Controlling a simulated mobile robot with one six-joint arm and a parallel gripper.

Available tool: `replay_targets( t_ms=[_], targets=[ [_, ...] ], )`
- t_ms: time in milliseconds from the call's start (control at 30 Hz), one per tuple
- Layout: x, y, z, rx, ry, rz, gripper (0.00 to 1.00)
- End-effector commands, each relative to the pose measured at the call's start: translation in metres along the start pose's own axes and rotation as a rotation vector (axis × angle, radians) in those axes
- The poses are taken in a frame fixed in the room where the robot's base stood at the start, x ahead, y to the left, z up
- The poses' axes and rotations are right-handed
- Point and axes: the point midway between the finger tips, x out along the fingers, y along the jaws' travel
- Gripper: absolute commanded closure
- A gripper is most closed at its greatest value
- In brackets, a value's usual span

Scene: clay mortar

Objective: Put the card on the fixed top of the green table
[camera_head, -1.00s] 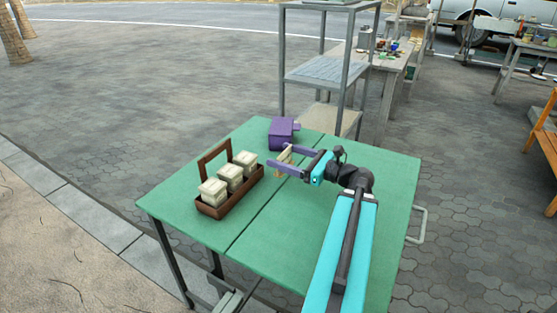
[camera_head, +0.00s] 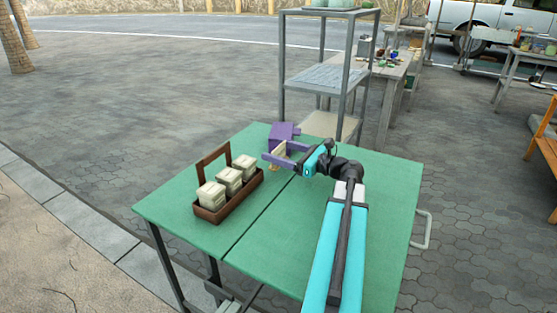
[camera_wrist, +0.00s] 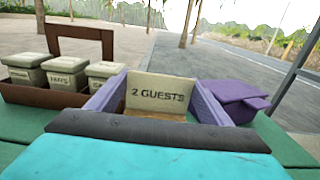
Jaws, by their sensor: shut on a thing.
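The card (camera_head: 279,149) is a small cream upright plate. In the wrist view the card (camera_wrist: 160,92) reads "2 GUESTS" and stands between my two purple fingers, with a tan base partly hidden below. My gripper (camera_head: 273,151) is shut on it, over the far part of the green table (camera_head: 300,225), near the seam that runs across the top. I cannot tell whether the card touches the surface. The table top has two parts, with a metal handle (camera_head: 425,230) at the right edge.
A brown wooden caddy (camera_head: 228,206) with three lidded cream jars stands on the left part, left of my gripper. A purple box (camera_head: 283,134) sits at the far edge, close behind my gripper. A metal shelf (camera_head: 335,85) stands beyond. The left front of the table is clear.

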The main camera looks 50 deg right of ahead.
Motion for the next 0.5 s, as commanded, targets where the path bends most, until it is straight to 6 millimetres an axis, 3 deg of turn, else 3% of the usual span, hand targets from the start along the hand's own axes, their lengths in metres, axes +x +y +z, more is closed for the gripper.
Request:
replay_targets(
  t_ms=[300,500],
  targets=[
    [0.001,-0.001,0.0,0.0,0.0,0.0,0.48],
    [0.008,-0.012,-0.002,0.0,0.0,-0.002,0.48]
  ],
)
